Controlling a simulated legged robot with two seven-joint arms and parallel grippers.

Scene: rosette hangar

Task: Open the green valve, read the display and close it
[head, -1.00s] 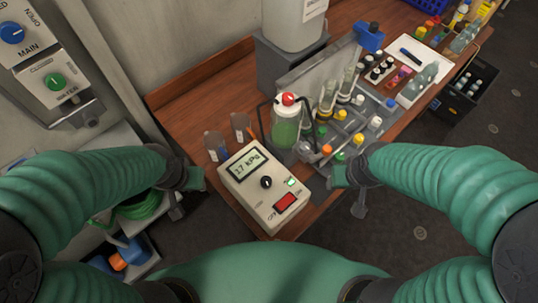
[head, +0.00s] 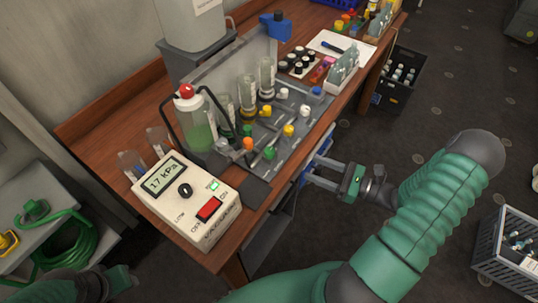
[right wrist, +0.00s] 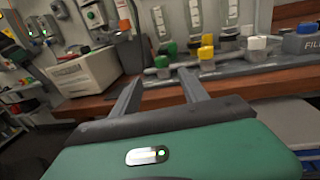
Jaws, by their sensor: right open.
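The vacuum box (head: 190,210) stands on the bench's near end; its display (head: 164,175) reads 17 kPa. Beside it is a grey manifold with coloured valve knobs. One green valve (head: 269,153) is at its near edge, and another green knob (head: 248,130) is farther back. The right wrist view shows a green knob (right wrist: 168,48) beyond the fingers. My right gripper (head: 312,172) is open and empty, off the bench's front edge and apart from the valves; its fingers also show in the right wrist view (right wrist: 158,80). My left gripper (head: 122,280) is low at left; its jaws are unclear.
A bottle with a red cap (head: 198,120) and black tubing stands behind the box. Glass vials stand along the manifold. Crates (head: 507,250) stand on the floor at right. The floor beyond the bench is mostly clear.

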